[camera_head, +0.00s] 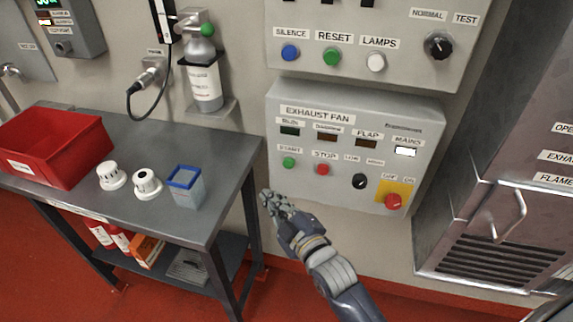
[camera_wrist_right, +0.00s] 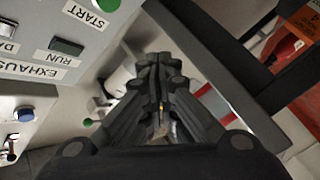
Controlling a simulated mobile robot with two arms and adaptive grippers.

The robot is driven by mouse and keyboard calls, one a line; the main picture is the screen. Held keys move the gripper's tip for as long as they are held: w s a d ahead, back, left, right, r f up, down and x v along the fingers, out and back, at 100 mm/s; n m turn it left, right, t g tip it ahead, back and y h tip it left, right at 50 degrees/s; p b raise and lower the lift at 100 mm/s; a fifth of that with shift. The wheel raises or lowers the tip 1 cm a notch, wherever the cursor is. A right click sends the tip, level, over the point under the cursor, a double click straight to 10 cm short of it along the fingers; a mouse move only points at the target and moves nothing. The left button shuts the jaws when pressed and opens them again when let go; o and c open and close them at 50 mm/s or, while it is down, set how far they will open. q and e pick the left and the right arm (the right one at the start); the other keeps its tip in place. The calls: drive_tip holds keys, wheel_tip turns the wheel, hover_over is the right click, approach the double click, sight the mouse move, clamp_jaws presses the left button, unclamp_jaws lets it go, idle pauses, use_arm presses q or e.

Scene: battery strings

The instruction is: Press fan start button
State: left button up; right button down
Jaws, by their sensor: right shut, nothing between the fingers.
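The grey exhaust fan panel (camera_head: 340,175) is on the wall. Its green START button (camera_head: 289,162) sits at the lower left, with the red STOP button (camera_head: 322,169) to its right. My right gripper (camera_head: 268,196) is shut and empty, below and left of the START button and apart from the panel. In the right wrist view its closed fingers (camera_wrist_right: 160,62) point away, and the green START button (camera_wrist_right: 106,4) is at the top edge, to the left of the fingertips. My left gripper is not in view.
A grey table (camera_head: 225,150) stands at left with a red bin (camera_head: 88,155), two white round detectors and a blue-lidded container (camera_head: 187,186). Its right edge is close to my right gripper. Another panel (camera_head: 375,45) hangs above. A metal cabinet (camera_head: 490,175) stands at right.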

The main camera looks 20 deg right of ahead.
sight(289, 163)
drive_tip(key=w+d+b, duration=0.2)
drive_tip(key=w+d, duration=0.3)
drive_tip(key=w, duration=0.2)
drive_tip(key=shift+w, duration=0.2)
idle(1.3)
drive_tip(key=shift+w+d, duration=0.2)
drive_tip(key=shift+w, duration=0.15)
